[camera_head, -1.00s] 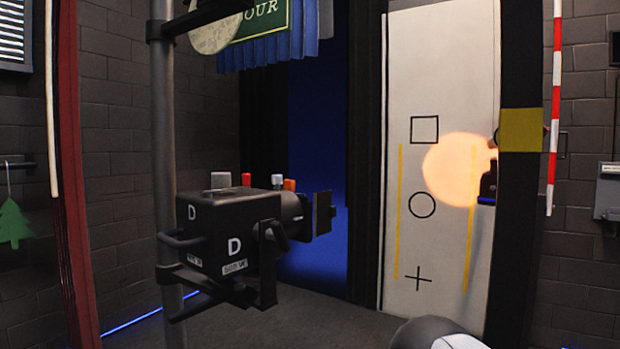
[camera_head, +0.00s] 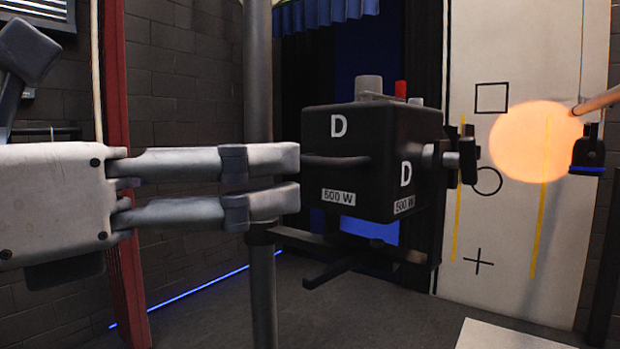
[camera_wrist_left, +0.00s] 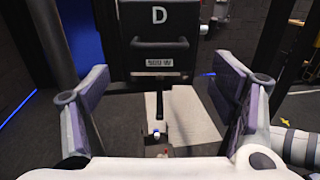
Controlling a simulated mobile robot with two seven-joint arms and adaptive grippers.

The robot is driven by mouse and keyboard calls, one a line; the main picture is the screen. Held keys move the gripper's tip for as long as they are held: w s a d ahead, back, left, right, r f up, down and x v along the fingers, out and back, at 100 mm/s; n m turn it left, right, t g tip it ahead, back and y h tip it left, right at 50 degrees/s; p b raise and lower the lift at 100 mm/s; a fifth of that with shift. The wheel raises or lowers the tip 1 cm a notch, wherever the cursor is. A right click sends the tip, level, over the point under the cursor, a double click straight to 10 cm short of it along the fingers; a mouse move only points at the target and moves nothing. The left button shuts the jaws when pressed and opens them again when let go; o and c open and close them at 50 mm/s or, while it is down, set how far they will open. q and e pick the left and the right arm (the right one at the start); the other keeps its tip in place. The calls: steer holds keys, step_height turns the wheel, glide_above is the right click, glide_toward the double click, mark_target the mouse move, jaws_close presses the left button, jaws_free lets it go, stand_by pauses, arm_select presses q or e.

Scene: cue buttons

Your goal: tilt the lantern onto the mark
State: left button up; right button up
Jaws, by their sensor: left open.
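The lantern (camera_head: 375,190) is a black box with "D" and "500 W" labels, on a bracket at an upright pole. It also shows in the left wrist view (camera_wrist_left: 160,63), with its rear bar handle (camera_wrist_left: 160,43) facing me. My left gripper (camera_head: 285,180) is open at the handle's side of the lantern; the wrist view shows its fingers (camera_wrist_left: 160,95) spread wide and empty, with the handle beyond them. A pale panel bears a square (camera_head: 491,98), a circle (camera_head: 487,181) and a cross (camera_head: 478,262). An orange glowing disc (camera_head: 532,140) shows between square and circle height, to their right.
The upright pole (camera_head: 261,290) stands behind my left fingers. A red strip (camera_head: 116,120) edges the wall at left. Two yellow lines flank the marks on the panel (camera_head: 520,40). A blue curtain (camera_head: 325,12) hangs above. The floor below is mostly open.

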mark_target(308, 164)
arm_select(q)
steer(key=p+x, duration=0.3)
steer(key=x, duration=0.1)
steer(key=shift+d+r+p, duration=0.1)
steer(key=shift+r+p, duration=0.05)
steer(key=shift+p, duration=0.15)
steer(key=x, duration=0.5)
steer(key=shift+w, duration=0.1)
arm_select(e)
steer(key=w+r+t, duration=0.1)
steer(key=w+r, duration=0.3)
steer(key=shift+r, duration=0.3)
arm_select(q)
steer(key=c, duration=1.5)
steer(key=shift+o, duration=0.3)
steer(key=shift+f, duration=1.4)
arm_select(e)
steer(key=shift+s+f, duration=0.15)
steer(key=shift+s, duration=0.05)
arm_select(q)
steer(key=o, duration=1.4)
steer(key=shift+o, duration=0.2)
steer(key=shift+r, duration=0.2)
